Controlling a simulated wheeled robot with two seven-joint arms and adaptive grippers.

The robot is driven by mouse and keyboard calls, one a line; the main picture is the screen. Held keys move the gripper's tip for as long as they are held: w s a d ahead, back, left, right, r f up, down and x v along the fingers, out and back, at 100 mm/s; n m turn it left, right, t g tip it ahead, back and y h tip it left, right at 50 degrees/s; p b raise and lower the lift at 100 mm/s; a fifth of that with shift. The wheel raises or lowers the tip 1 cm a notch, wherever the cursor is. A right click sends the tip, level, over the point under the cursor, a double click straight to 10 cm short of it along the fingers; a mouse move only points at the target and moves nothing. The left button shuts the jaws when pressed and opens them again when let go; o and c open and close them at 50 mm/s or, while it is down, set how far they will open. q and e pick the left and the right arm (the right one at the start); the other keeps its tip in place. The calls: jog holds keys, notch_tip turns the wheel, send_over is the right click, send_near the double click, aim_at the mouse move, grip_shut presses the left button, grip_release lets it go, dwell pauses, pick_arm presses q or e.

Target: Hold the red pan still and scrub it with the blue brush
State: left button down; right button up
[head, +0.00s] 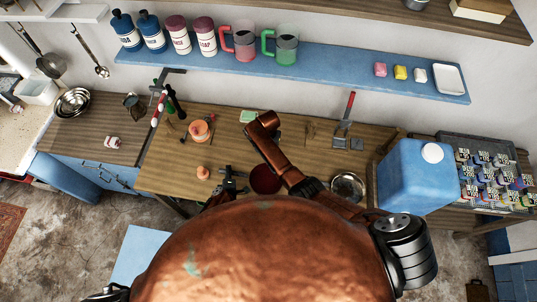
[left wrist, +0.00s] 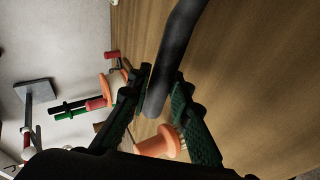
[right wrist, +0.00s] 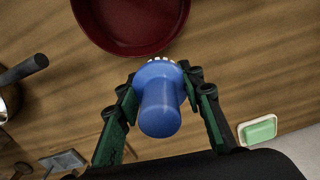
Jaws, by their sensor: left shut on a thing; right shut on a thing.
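The red pan (head: 266,180) lies on the wooden table in the head view, partly covered by my right arm. Its red bowl (right wrist: 130,22) fills the top of the right wrist view. My left gripper (head: 230,182) is shut on the pan's dark handle (left wrist: 175,55), which runs between its fingers (left wrist: 163,92) in the left wrist view. My right gripper (right wrist: 158,80) is shut on the blue brush (right wrist: 160,108), with the white bristles pointing towards the pan's rim. I cannot tell whether the bristles touch it. The right gripper and brush are hidden in the head view.
A green sponge in a pale dish (right wrist: 258,130) lies near the right gripper. A metal bowl (head: 347,187) and a large blue canister (head: 415,177) stand to the right.

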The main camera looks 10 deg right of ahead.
pick_arm(q)
jog(key=c, duration=1.7)
grip_release()
jog(key=v, duration=1.2)
jog(key=shift+f, duration=0.1)
